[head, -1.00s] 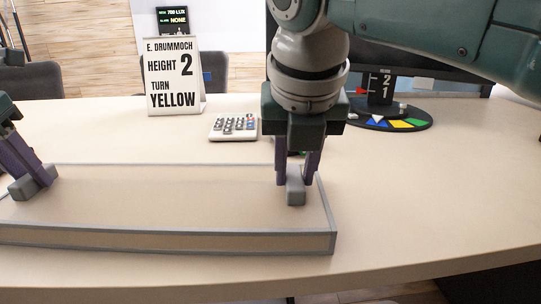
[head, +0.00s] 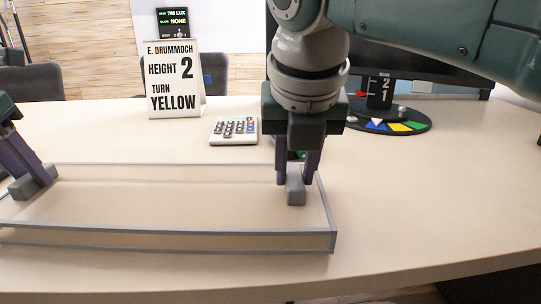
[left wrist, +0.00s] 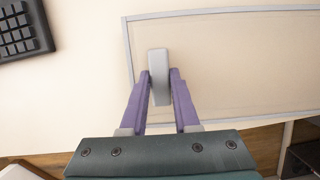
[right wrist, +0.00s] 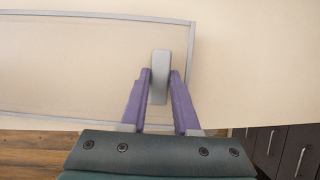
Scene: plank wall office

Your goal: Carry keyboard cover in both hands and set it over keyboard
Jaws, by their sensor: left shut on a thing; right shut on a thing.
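The keyboard cover (head: 180,231) is a long clear box with grey edges and a grey grip block near each end. It is level above the desk in the head view. My left gripper (head: 34,175) is shut on its left block, which shows in the left wrist view (left wrist: 159,66). My right gripper (head: 296,180) is shut on its right block, which shows in the right wrist view (right wrist: 160,66). Part of a dark keyboard (left wrist: 20,32) shows at the upper left of the left wrist view, beside the cover's end and apart from it. The head view does not show the keyboard.
A monitor stand on a round base with coloured segments (head: 408,122) is at the back right. The desk right of the cover is clear.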

